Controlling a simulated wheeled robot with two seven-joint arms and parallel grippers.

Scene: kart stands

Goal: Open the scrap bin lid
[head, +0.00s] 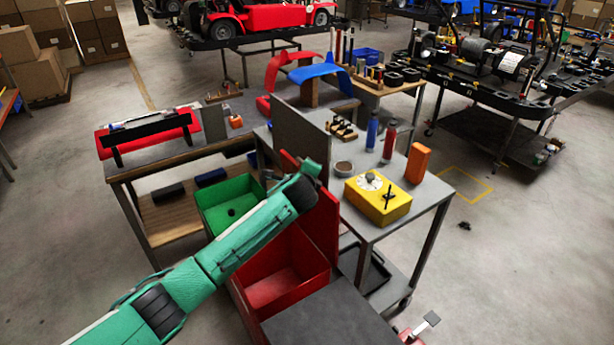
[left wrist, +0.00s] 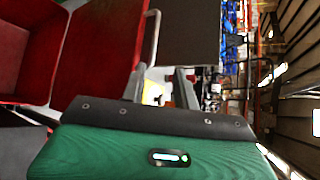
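The red scrap bin (head: 262,295) stands open at the centre of the head view, and its empty inside shows. Its red lid (head: 326,226) stands raised, roughly upright, at the bin's right side. In the left wrist view the bin (left wrist: 28,50) is at the left, with the lid (left wrist: 100,45) beside it. A pale bar handle (left wrist: 151,38) runs along the lid's edge. My left gripper (left wrist: 160,78) is open, its fingers apart, close to the handle's lower end; I cannot tell whether they touch. In the head view my left wrist hides its fingers. My right gripper is not in view.
A green bin (head: 215,205) stands left of the scrap bin. A grey worktable (head: 440,185) at the right holds a yellow box (head: 378,203), bottles and an orange block (head: 417,163). A dark flat surface (head: 325,322) lies in front.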

